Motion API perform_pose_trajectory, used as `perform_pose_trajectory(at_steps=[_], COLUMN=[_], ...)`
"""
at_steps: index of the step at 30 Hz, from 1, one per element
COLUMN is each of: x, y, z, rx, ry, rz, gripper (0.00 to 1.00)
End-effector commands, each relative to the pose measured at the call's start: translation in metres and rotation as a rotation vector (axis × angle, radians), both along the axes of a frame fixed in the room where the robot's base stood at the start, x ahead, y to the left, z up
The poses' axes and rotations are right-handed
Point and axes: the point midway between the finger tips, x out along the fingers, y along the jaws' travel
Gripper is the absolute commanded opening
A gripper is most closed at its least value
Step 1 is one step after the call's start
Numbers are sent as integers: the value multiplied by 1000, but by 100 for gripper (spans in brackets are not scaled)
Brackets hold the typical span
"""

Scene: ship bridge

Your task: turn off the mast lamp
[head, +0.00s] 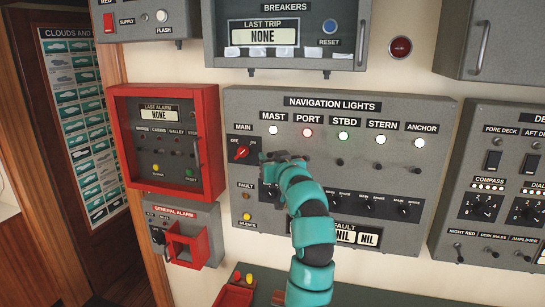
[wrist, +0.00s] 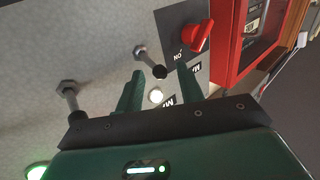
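The navigation lights panel (head: 350,101) is a grey box on the wall. The mast lamp (head: 273,130), under the MAST label, glows white; a lit white lamp also shows between my fingers in the wrist view (wrist: 155,96). My gripper (head: 273,157) is just below the mast lamp and hides its switch in the head view. In the wrist view, my gripper (wrist: 160,69) is open, its two green fingers on either side of a metal toggle switch (wrist: 149,61) with a dark tip. I cannot tell whether they touch it.
The red main knob (head: 241,152) is just left of my gripper. Another toggle (wrist: 68,94) stands beside my fingers in the wrist view. The port (head: 307,132), starboard (head: 342,135), stern (head: 381,139) and anchor (head: 420,142) lamps are lit. A red alarm box (head: 207,95) projects at left.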

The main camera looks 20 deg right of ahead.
Motion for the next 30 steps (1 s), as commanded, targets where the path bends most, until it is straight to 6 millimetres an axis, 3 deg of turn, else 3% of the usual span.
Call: perform_pose_trajectory(at_steps=[4, 10, 30], x=[0, 0, -2], y=[0, 0, 1], z=[0, 0, -19], rx=[0, 0, -72], ry=[0, 0, -107], rz=[0, 0, -2], gripper=[37, 0, 0])
